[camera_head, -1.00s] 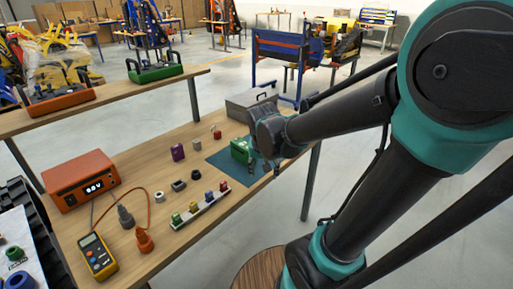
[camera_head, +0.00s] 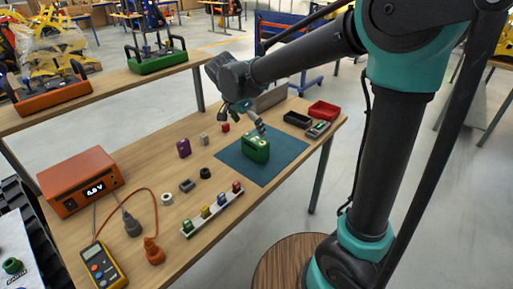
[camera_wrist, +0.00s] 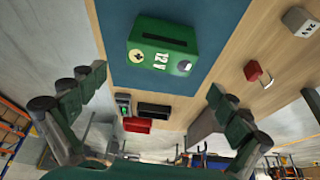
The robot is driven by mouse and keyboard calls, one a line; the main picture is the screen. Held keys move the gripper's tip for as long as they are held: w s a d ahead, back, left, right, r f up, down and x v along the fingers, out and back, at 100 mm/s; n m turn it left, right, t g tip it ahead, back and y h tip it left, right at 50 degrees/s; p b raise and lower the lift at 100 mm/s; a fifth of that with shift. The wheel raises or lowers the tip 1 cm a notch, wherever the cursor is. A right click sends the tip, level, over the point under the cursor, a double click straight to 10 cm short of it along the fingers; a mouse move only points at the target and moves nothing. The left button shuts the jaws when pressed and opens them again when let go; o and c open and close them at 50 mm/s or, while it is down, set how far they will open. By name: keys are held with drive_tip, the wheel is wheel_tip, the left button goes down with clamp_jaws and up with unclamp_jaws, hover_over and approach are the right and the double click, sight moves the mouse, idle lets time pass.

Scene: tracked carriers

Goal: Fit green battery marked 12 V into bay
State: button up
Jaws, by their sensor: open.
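The green battery (camera_head: 256,149) stands on the teal mat (camera_head: 285,147) on the wooden bench. In the wrist view its face (camera_wrist: 167,58) reads 12 V, with a dark slot and two round terminals. My gripper (camera_head: 243,118) is open and empty, above and behind the battery. In the wrist view its fingers (camera_wrist: 155,88) are spread wide, and the battery shows beyond the gap, apart from them. A green carrier (camera_head: 157,63) and an orange carrier (camera_head: 48,95) stand on the raised shelf. I cannot make out a bay in either.
The mat around the battery is clear.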

sight(258, 144)
drive_tip(key=x, duration=1.2)
drive_tip(key=c, duration=1.5)
drive_tip(key=shift+r, duration=0.1)
drive_tip(key=shift+c, duration=0.2)
